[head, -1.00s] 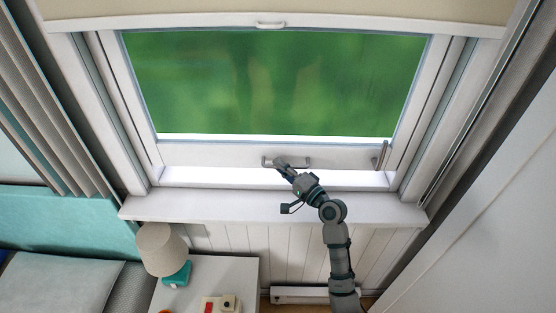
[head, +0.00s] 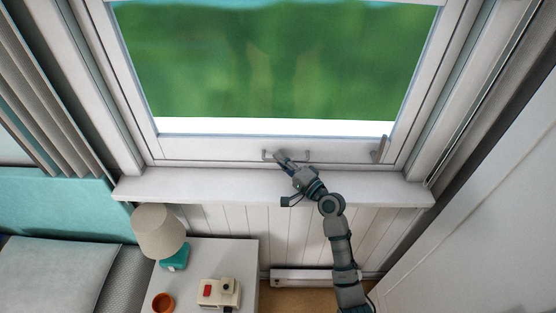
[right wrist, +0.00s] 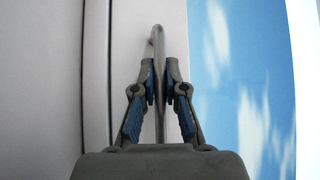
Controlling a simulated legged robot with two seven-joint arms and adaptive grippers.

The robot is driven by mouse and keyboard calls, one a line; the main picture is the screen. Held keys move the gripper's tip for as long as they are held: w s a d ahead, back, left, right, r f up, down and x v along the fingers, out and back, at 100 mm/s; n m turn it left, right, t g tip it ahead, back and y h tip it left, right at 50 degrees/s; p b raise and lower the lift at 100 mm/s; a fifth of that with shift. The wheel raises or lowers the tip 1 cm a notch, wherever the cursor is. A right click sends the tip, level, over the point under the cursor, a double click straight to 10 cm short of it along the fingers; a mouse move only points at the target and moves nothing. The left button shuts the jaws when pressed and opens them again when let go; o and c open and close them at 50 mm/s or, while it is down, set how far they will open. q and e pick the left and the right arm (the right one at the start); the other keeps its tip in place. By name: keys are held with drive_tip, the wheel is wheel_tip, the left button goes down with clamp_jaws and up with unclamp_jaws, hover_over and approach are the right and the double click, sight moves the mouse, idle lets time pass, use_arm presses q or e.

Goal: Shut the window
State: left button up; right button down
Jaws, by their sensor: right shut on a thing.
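The window (head: 220,149) is a white framed sash with green blur behind its glass. Its bottom rail sits down at the sill, and no bright gap shows under it in the head view. A grey bar handle (head: 303,157) is fixed on the rail, and a small lever (head: 379,149) stands at its right end. My right gripper (head: 280,157) is shut on the bar handle. In the right wrist view the handle (right wrist: 158,40) runs between the blue-padded fingers of the gripper (right wrist: 160,88), beside the glass (right wrist: 235,85). My left gripper is out of view.
The white sill (head: 200,187) is bare. At lower left, a bedside table (head: 205,260) bears a lamp (head: 158,232), an orange cup (head: 163,302) and a cream boxy object (head: 219,292). Curtains (head: 45,110) hang at left. A pale panel (head: 475,220) stands at right.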

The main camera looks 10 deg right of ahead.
drive_tip(key=c, duration=1.2)
unclamp_jaws()
drive_tip(key=shift+d+f, duration=0.35)
drive_tip(key=shift+f, duration=0.25)
drive_tip(key=shift+d+r, duration=0.1)
drive_tip(key=shift+d, duration=0.25)
drive_tip(key=shift+s+d, duration=0.1)
drive_tip(key=shift+s, duration=0.4)
drive_tip(key=v, duration=1.1)
drive_tip(key=shift+w+d, duration=0.1)
drive_tip(key=shift+d, duration=0.35)
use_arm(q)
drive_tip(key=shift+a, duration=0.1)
use_arm(e)
drive_tip(key=shift+a, duration=0.45)
